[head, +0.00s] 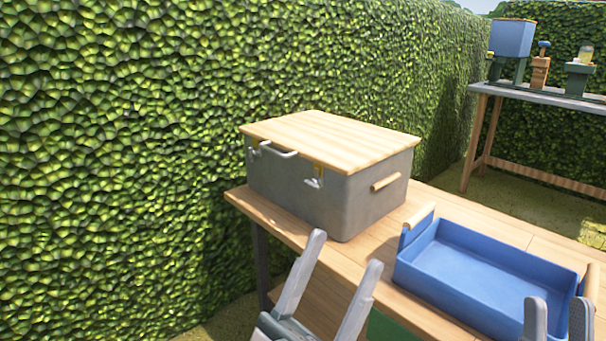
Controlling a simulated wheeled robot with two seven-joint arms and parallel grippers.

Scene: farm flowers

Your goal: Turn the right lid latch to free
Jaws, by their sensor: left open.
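A grey box with a pale wooden lid (330,138) stands on the wooden table in the head view. The right lid latch (314,182) is a small light-metal piece on the front face, just under the lid edge, with a yellowish part above it. Its exact turn is too small to tell. A left latch (254,151) is partly visible beside the lid's front handle (279,150). My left gripper (344,248) is open and empty, in front of and below the right latch, apart from the box. My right gripper (558,308) has its fingers apart at the lower right, before the blue tray.
The blue tray (430,278) with wooden handles sits on the wooden table (375,250) right of the box. A hedge (120,150) rises behind and left. Another table (540,97) with a blue box (512,38) and small items stands at the back right.

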